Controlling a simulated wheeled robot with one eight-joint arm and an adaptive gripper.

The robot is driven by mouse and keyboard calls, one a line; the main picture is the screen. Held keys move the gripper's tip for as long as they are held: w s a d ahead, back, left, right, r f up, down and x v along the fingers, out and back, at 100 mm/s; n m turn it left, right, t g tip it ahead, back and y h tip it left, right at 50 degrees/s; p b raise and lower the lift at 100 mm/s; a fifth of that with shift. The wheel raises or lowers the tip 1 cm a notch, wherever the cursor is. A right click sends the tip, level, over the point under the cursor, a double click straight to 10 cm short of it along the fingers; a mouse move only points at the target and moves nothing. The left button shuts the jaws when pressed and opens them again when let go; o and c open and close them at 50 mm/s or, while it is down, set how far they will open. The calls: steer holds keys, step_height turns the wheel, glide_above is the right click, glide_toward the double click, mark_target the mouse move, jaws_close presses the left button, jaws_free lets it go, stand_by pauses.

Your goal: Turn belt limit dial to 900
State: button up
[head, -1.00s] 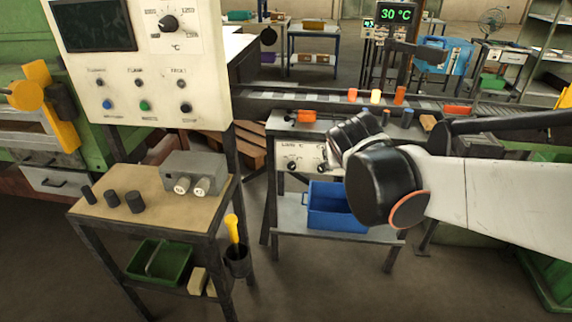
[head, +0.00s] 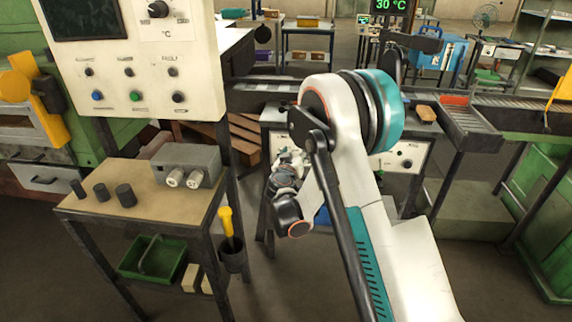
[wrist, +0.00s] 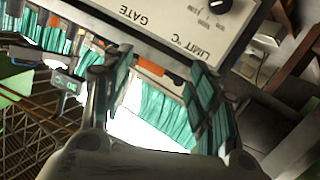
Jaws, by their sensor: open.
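The belt limit dial (wrist: 221,5) is a black knob with a printed scale, cut by the top edge of the wrist view. It sits on a cream panel (wrist: 170,22) marked LIMIT °C and GATE, seen upside down there. Its pointer reading is too small to tell. In the head view the panel (head: 424,152) stands under the conveyor, and my arm and gripper cover its left part, where the limit dial is hidden. My gripper (head: 289,160) is in front of that part. In the wrist view my gripper (wrist: 157,88) is open and empty, with its fingers apart and clear of the dial.
A conveyor (head: 470,125) runs above the panel. Another knob (head: 407,163) shows on the panel's right. A wooden-topped table (head: 120,200) with a grey two-knob box (head: 186,160) stands at left, below a furnace control panel (head: 140,60). A yellow-handled tool (head: 226,220) hangs at its corner.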

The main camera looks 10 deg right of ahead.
steer(key=w+a+f+n+t+y+b, duration=0.1)
steer(key=a+f+t, duration=0.25)
steer(key=f, duration=1.05)
steer(key=f+b+x, duration=0.1)
steer(key=b+x, duration=0.3)
steer(key=x, duration=0.9)
steer(key=shift+w+a+g, duration=0.25)
steer(key=shift+w+g, duration=0.2)
steer(key=c, duration=1.1)
